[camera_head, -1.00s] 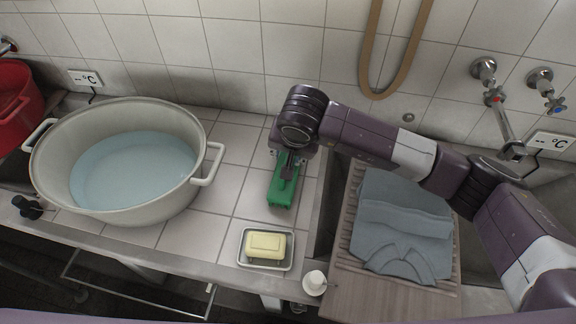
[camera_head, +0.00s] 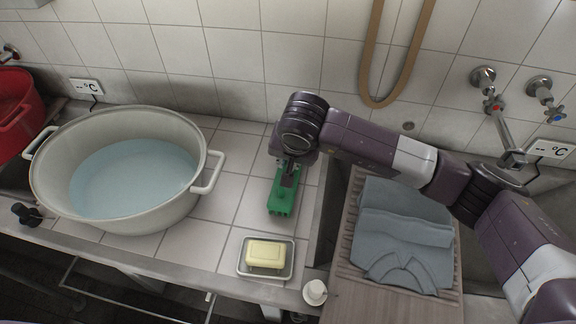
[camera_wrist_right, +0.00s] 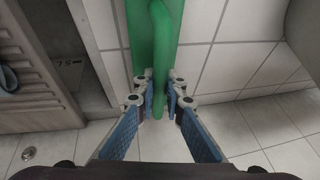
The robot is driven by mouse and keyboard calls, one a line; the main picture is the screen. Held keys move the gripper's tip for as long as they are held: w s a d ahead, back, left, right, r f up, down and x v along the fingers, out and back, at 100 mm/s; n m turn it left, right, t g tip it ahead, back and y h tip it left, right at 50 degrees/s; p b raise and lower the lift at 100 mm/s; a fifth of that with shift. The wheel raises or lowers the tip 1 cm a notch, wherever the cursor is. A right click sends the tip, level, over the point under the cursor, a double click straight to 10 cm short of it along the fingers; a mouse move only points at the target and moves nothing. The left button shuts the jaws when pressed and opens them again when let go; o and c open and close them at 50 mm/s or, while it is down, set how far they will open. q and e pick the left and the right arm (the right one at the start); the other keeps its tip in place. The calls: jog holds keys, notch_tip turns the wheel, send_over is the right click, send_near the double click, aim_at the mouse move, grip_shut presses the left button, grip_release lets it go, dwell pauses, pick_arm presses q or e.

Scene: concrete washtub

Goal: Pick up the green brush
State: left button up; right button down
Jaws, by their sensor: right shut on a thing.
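The green brush (camera_head: 281,199) is on the tiled counter between the large white tub and the wooden washboard. My right gripper (camera_head: 290,172) comes down on its far end from above. In the right wrist view the gripper (camera_wrist_right: 160,98) is shut on the brush's green handle (camera_wrist_right: 162,60), with a fingertip on each side. I cannot tell whether the brush touches the tiles. The left gripper shows in neither view; a small dark part at the left edge is unclear.
The white tub (camera_head: 62,205) holds bluish water. A yellow soap bar (camera_head: 266,254) lies in a metal dish (camera_head: 243,270) in front of the brush. A grey cloth (camera_head: 405,225) lies on the washboard (camera_head: 352,270) at right. A white bottle (camera_head: 315,292) stands near the front edge.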

notch_tip(320, 180, up, 20)
jog(key=b, duration=0.2)
jog(key=shift+f, duration=0.15)
